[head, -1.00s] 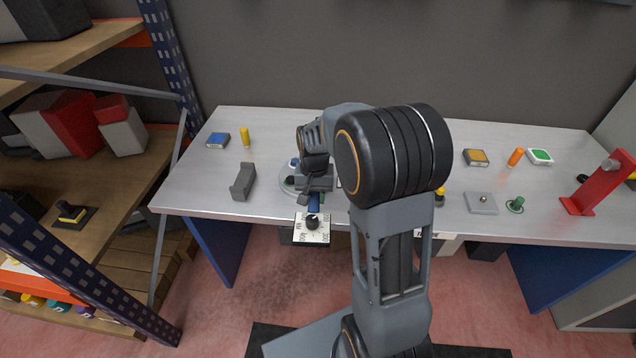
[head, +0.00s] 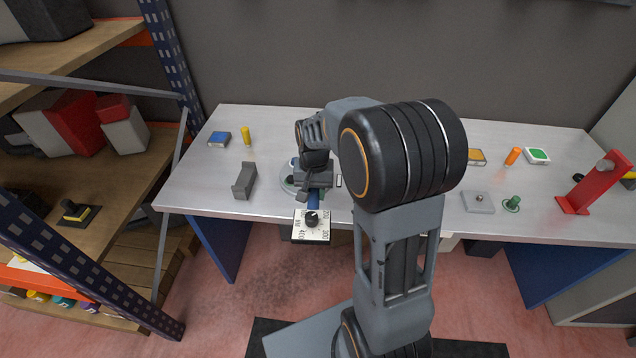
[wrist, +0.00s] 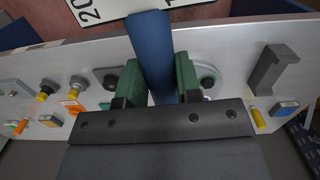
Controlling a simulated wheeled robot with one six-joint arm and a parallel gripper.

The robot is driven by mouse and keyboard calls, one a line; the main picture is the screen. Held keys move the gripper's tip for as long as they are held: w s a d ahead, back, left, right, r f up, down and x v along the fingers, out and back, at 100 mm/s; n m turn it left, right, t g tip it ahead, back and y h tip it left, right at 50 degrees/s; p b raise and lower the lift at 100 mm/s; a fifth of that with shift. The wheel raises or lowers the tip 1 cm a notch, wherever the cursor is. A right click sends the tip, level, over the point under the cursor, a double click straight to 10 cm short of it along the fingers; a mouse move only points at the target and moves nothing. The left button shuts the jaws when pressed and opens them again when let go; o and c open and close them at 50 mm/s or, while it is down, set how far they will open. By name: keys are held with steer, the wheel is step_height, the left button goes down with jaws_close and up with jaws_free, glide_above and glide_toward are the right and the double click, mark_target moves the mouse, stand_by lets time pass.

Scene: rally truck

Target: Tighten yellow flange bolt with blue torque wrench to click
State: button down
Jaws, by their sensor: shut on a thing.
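In the wrist view two dark-topped pieces with yellow bases (wrist: 45,91) stand on the bench at left; I cannot tell whether either is the yellow flange bolt. My arm hides that part in the head view.
A round grey base (wrist: 208,80) is beside my gripper. A grey bracket (head: 245,180), yellow cylinder (head: 246,137) and blue box (head: 219,139) are at left. A grey plate (head: 478,202), green piece (head: 512,203) and red stand (head: 595,187) are at right. Shelves (head: 80,175) stand left.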

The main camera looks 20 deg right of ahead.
mark_target(314, 201)
steer(key=shift+s+a+r+p, duration=0.25)
steer(key=shift+s+r, duration=0.1)
steer(key=shift+s, duration=0.15)
steer(key=shift+s+a+r+p, duration=0.1)
steer(key=shift+s+a+r, duration=0.2)
steer(key=shift+s, duration=0.2)
steer(key=shift+s+a+r+p, duration=0.2)
steer(key=shift+s+r, duration=0.15)
steer(key=shift+s, duration=0.15)
